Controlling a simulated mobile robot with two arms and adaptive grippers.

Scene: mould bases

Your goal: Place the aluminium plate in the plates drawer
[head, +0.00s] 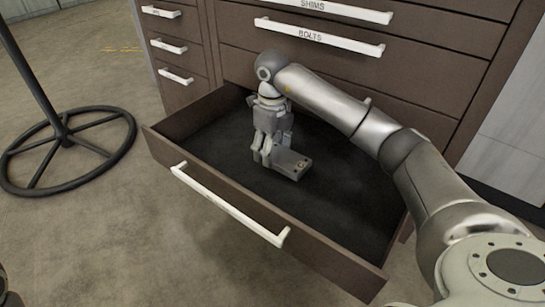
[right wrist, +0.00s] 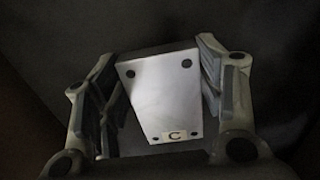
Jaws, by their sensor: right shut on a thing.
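The aluminium plate (head: 293,164) is a small grey block. In the right wrist view the plate (right wrist: 165,95) has a pale face with dark holes and a label reading "C". My right gripper (head: 268,150) points down and is shut on the plate, with a finger on each side of it, as the right wrist view (right wrist: 165,100) shows. The plate is within the outline of the open bottom drawer (head: 340,207); I cannot tell whether it touches the drawer floor. The drawer's own label is not visible. My left gripper is not in view.
The drawer is dark inside and looks otherwise empty, with a white handle (head: 226,204) on its front. Closed drawers above are labelled "SHIMS" (head: 330,10) and "BOLTS" (head: 318,36). A black round stand base (head: 66,140) is on the floor at left.

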